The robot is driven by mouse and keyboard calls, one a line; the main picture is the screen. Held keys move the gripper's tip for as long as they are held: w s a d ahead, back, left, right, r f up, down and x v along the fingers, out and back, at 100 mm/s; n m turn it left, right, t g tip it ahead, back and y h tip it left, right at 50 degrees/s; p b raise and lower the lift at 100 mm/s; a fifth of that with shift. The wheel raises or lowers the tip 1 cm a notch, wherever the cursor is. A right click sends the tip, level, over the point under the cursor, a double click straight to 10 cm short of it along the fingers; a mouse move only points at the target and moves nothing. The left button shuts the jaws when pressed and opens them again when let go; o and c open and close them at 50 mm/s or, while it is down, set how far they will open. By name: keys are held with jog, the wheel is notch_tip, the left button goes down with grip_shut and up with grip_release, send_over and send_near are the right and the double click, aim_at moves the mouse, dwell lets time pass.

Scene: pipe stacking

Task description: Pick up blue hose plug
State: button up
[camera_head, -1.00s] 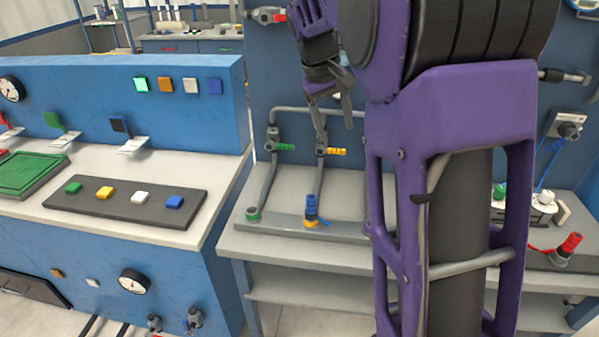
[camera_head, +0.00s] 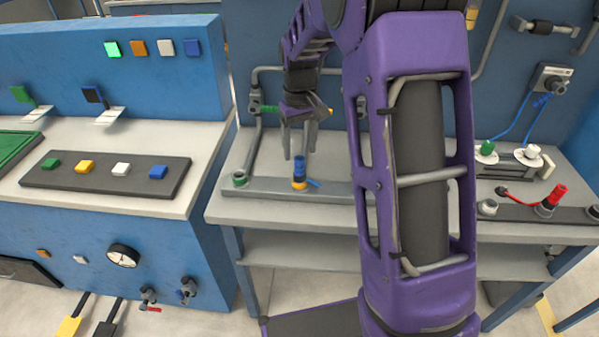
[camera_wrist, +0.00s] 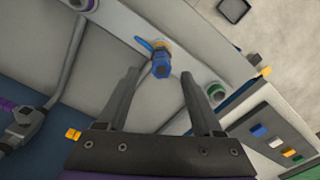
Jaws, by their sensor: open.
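The blue hose plug (camera_head: 299,166) stands upright on an orange-ringed fitting of the grey base rail, on the workbench. A blue lever or tail sticks out at its right. My gripper (camera_head: 299,157) points down at the plug in the head view, with its fingers apart. In the wrist view the plug (camera_wrist: 160,67) lies just beyond and between the two open fingertips (camera_wrist: 158,75). Nothing is held between the fingers. I cannot tell whether a finger touches the plug.
A green-ringed fitting (camera_head: 239,178) is to the left on the same rail, with a grey pipe (camera_head: 252,145) rising behind it. A red plug (camera_head: 555,196) stands at the bench's right. A blue console with coloured buttons (camera_head: 120,170) is on the left.

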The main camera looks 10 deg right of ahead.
aim_at(299, 158)
jog(key=shift+f+b, duration=0.3)
jog(key=shift+f, duration=2.5)
jog(key=shift+c, duration=0.3)
grip_shut()
